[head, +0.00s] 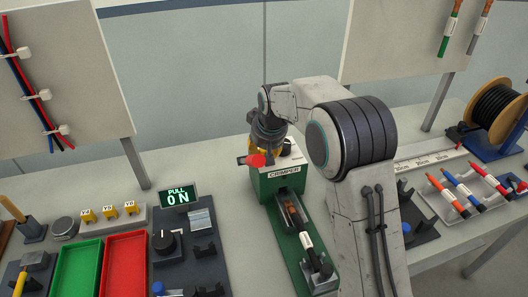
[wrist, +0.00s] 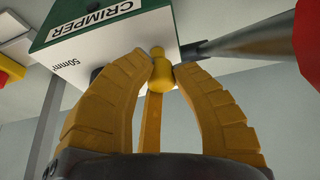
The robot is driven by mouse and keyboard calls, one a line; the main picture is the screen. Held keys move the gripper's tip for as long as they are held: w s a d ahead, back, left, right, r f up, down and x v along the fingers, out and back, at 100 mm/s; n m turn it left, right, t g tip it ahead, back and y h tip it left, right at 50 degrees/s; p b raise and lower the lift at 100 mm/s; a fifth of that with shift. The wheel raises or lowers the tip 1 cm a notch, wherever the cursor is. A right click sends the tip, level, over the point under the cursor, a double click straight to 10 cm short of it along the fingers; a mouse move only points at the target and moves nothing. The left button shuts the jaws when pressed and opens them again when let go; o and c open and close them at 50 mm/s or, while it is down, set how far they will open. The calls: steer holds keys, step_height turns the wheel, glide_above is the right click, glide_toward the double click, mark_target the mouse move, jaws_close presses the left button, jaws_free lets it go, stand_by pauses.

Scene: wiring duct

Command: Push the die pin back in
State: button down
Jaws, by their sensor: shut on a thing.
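The green and white crimper (head: 280,185) stands on the table in the middle of the head view. In the wrist view its white face with the "CRIMPER" and "50mm" labels (wrist: 85,50) is close ahead. The yellow die pin (wrist: 159,75) has a rounded head and sits against that face. My gripper (wrist: 160,70) has its yellow fingers curved in on both sides of the pin and is shut on it. In the head view my gripper is at the crimper's top left, and the pin cannot be made out there. How deep the pin sits is hidden.
A red-ended grey lever (wrist: 240,45) passes close to the right fingertip; its red end (head: 256,160) shows in the head view. A labelled cable (head: 303,232) lies on the crimper's green base. Green (head: 61,267) and red bins and a "PULL" display (head: 178,195) stand left.

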steer(key=c, duration=1.5)
jaws_free()
steer(key=shift+f, duration=0.2)
steer(key=o, duration=0.3)
steer(key=shift+w+a, duration=0.15)
steer(key=shift+w, duration=0.05)
steer(key=shift+o, duration=0.8)
steer(key=shift+s, duration=0.1)
steer(key=v, duration=1.2)
